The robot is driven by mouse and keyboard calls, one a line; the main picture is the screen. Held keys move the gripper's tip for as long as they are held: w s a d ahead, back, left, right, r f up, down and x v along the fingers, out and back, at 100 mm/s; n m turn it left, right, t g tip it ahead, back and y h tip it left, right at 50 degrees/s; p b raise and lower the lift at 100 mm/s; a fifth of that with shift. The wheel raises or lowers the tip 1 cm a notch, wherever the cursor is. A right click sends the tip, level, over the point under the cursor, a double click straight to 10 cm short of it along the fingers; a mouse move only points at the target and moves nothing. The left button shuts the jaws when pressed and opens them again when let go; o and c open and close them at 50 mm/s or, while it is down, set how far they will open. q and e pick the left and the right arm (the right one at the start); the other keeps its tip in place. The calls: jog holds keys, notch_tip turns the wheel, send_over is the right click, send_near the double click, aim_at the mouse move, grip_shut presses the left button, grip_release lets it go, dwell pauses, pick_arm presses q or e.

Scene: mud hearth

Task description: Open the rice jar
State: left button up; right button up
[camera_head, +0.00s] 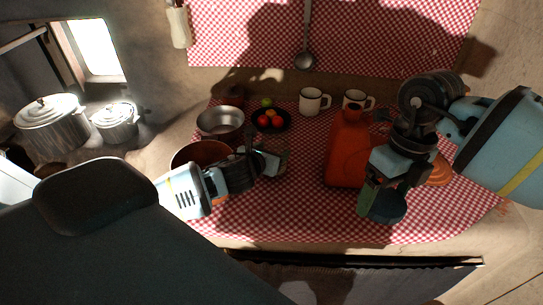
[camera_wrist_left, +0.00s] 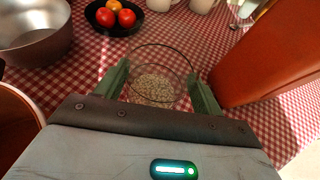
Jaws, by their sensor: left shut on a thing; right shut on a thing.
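The rice jar (camera_wrist_left: 157,84) is clear glass with pale rice in its bottom. It stands on the checked cloth, and its round top rim shows with no lid on it in the left wrist view. My left gripper (camera_head: 268,163) is shut on the jar, one green finger on each side (camera_wrist_left: 160,90). My right gripper (camera_head: 380,205) is over the front right of the cloth, apart from the jar. It is shut on a dark round piece (camera_head: 391,210) that looks like the jar's lid, partly hidden by the fingers.
A tall red-orange can (camera_head: 345,150) stands between the jar and my right arm. A metal bowl (camera_head: 221,122), a brown bowl (camera_head: 188,154) and a dark fruit bowl (camera_head: 286,127) are left and behind. White mugs (camera_head: 312,101) stand at the back. The cloth's front middle (camera_head: 300,215) is clear.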

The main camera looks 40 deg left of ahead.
pick_arm(q)
jog(key=shift+f, duration=0.9)
pick_arm(e)
jog(key=shift+f, duration=0.35)
pick_arm(q)
jog(key=shift+f, duration=0.15)
jog(key=o, duration=1.9)
jog(key=shift+f, duration=0.1)
jog(key=shift+r, duration=0.25)
jog(key=p+v, duration=0.1)
jog(key=v, duration=1.1)
pick_arm(e)
notch_tip(320, 180, up, 4)
jog(key=shift+f, duration=0.25)
